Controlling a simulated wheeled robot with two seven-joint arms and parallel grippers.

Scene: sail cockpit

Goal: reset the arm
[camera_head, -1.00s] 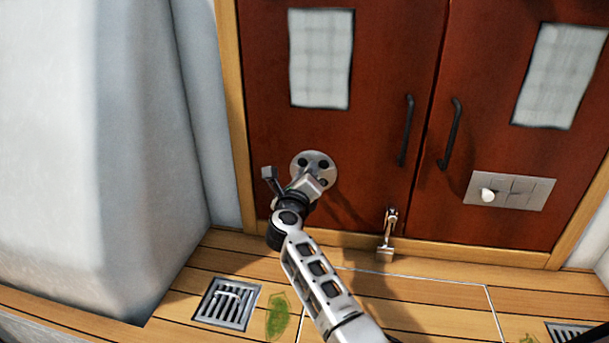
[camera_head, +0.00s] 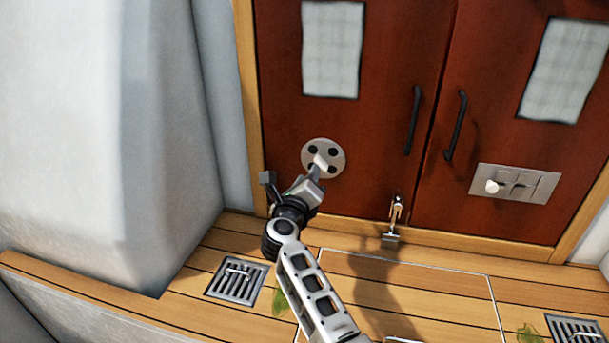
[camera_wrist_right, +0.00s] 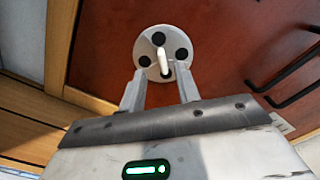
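My right gripper (camera_head: 293,178) is open, its two fingers apart with nothing held between them. It is in front of the lower part of the left red door (camera_head: 375,120), just below and left of a round metal plate (camera_head: 334,149). In the right wrist view, the plate (camera_wrist_right: 149,47) has several dark round spots and a pale lever at its centre. The lever appears beyond and between the fingertips, and the fingers look clear of it. My right arm reaches in from the bottom of the head view. My left gripper is not in view.
A metal latch (camera_head: 396,215) is at the foot of the doors. A floor grate (camera_head: 238,281) lies left, and a white wall (camera_head: 100,130) rises there.

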